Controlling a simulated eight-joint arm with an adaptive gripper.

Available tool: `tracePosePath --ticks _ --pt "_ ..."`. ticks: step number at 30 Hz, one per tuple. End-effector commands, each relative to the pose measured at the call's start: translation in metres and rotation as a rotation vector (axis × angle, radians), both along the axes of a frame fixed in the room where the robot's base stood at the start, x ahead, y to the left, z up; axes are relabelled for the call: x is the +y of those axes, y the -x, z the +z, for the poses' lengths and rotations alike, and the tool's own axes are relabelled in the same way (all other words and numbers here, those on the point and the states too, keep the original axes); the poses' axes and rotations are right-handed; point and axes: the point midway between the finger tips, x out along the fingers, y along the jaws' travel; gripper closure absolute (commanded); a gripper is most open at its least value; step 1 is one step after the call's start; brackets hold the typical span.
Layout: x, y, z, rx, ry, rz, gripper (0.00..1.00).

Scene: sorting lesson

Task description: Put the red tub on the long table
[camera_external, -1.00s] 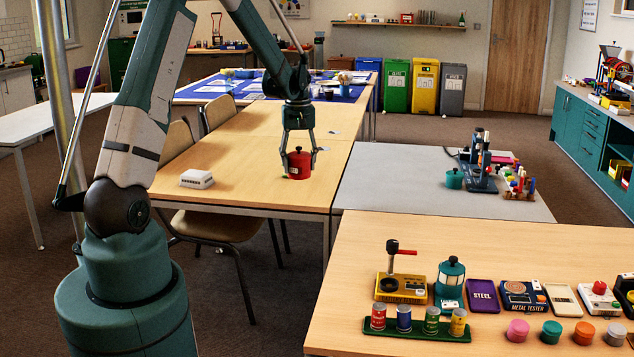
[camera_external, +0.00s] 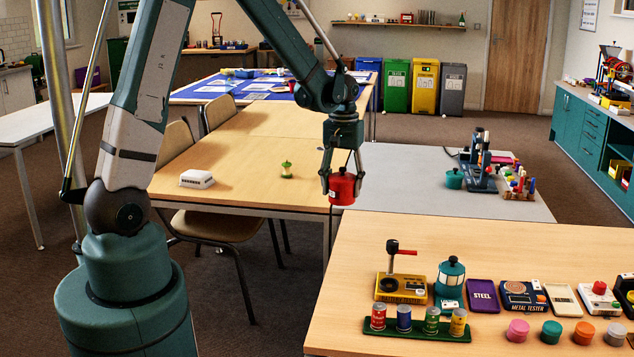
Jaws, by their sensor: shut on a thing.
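The red tub (camera_external: 342,191), a small lidded pot, is between the fingers of my gripper (camera_external: 341,182). My gripper points down and is shut on the tub's sides. In the picture the tub overlaps the near right corner of the wooden table (camera_external: 235,150), which runs back to a part with a blue cover, and the edge of the grey table (camera_external: 400,180). The tub appears to be in the air; its exact height cannot be told. Another wooden table (camera_external: 500,250) stands at the front right.
A white box (camera_external: 197,179) and a green apple core (camera_external: 287,169) are on the middle wooden table. A teal pot (camera_external: 454,179) and a blue device (camera_external: 478,165) stand on the grey table. The front table holds several jars, tins and testers; its far left part is clear.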

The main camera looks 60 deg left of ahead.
Motion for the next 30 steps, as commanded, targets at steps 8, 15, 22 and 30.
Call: tracePosePath --ticks 8,15,22,30 --pt "-0.069 0.024 0.001 0.0 0.0 -0.153 0.98" --pt "-0.122 0.049 0.002 0.0 0.0 -0.281 0.98" --pt "-0.169 0.078 0.001 0.0 0.001 -0.405 0.98" --pt "-0.217 0.117 0.0 0.0 0.001 -0.549 0.98"
